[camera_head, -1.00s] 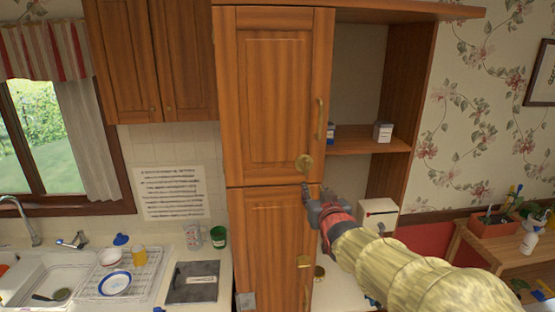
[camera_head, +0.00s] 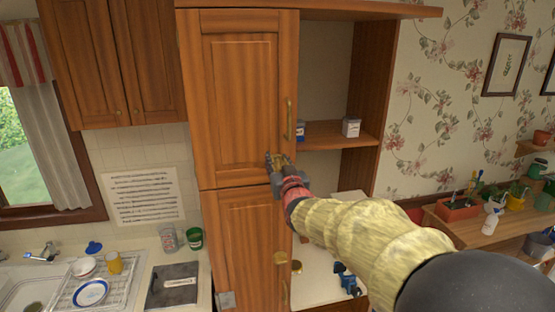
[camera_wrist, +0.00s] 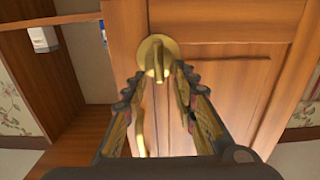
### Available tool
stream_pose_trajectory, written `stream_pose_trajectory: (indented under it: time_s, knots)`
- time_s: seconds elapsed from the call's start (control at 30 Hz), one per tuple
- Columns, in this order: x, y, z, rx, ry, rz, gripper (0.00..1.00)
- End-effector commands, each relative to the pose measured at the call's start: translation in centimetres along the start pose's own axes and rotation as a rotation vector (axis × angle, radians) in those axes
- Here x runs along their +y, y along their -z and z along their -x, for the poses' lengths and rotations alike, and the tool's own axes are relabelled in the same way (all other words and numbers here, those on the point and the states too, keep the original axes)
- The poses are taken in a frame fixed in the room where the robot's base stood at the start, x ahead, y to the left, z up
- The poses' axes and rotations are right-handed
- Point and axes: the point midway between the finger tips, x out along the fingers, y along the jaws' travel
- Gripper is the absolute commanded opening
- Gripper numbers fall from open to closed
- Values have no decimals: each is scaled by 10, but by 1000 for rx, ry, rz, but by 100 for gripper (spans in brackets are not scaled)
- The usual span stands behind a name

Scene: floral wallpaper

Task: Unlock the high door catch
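The high catch (camera_wrist: 157,50) is a round brass plate with a short protruding lever on the upper wooden door (camera_head: 238,100), at its lower right corner. My gripper (camera_head: 277,160) is at the catch in the head view and mostly hides it. In the wrist view my gripper (camera_wrist: 158,76) has its two fingers spread apart, one on each side of the lever. The lever stands between the fingertips; I cannot tell whether either finger touches it. The upper door is shut. Its long brass handle (camera_head: 288,118) is above the catch in the head view.
A lower door (camera_head: 245,235) has another brass catch (camera_head: 280,258). Open shelves (camera_head: 335,135) with small boxes stand right of the door. Left are a counter with a dish rack (camera_head: 95,287) and a green cup (camera_head: 195,238). A plant table (camera_head: 480,230) is at right.

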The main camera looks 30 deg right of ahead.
Motion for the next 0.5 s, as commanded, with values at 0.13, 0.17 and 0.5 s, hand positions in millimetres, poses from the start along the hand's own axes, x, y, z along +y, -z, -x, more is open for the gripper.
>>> stream_pose_trajectory:
  time_s: [0.13, 0.17, 0.5]
  knots:
    - [0, 0, -2, 1, 0, 0, 28]
    - [0, 0, -2, 1, 0, 0, 28]
    - [0, 0, -2, 1, 0, 0, 16]
